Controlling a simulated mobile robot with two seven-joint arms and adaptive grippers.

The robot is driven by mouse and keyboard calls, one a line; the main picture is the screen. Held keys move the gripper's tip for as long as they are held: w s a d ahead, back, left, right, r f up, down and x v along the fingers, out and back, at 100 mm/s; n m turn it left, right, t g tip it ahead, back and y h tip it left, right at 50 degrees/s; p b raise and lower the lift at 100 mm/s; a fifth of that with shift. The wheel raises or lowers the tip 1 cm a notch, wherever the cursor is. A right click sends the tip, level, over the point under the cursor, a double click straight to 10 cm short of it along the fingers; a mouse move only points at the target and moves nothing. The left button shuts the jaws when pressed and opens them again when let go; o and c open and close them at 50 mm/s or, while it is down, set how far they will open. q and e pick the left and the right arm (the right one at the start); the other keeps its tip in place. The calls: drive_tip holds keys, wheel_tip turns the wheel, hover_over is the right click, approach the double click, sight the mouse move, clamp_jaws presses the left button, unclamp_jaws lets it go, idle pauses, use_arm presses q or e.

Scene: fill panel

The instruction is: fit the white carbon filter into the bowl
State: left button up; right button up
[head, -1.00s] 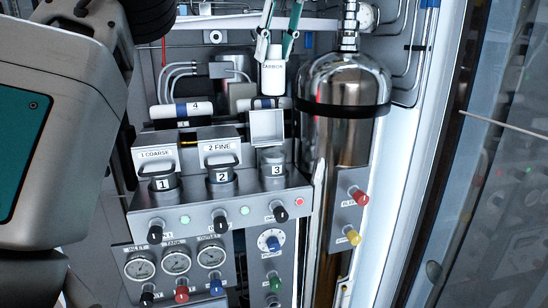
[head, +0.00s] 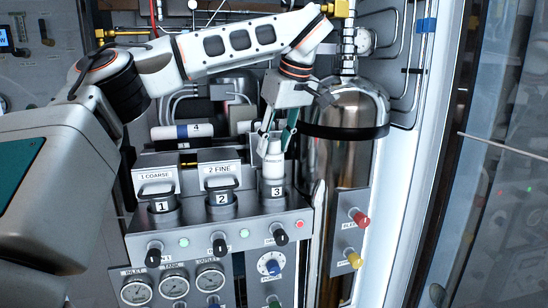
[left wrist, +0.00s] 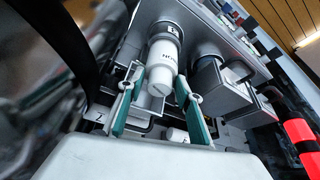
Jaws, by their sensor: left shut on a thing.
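The white carbon filter (head: 273,160) stands upright over the bowl marked 3 (head: 273,190), at the right end of the row. Its lower end meets the bowl's mouth; I cannot tell how deep it sits. My left gripper (head: 275,140) is shut on the filter's upper part from above. In the left wrist view the filter (left wrist: 164,65) lies between the teal fingers (left wrist: 160,82), in line with the numbered bowl (left wrist: 168,30). Bowl 3's raised lid is mostly hidden behind the filter and fingers. My right gripper is out of view.
A large steel cylinder (head: 338,165) is close on the right. A white cartridge marked 4 (head: 190,131) lies behind. Knobs and gauges (head: 174,286) sit below.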

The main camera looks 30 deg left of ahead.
sight(275, 153)
use_arm(q)
wheel_tip(275, 153, down, 4)
drive_tip(key=shift+a+r, duration=0.1)
drive_tip(key=shift+r, duration=0.1)
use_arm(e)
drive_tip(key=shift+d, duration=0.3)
use_arm(q)
drive_tip(key=o, duration=1.5)
drive_tip(key=shift+f, duration=0.1)
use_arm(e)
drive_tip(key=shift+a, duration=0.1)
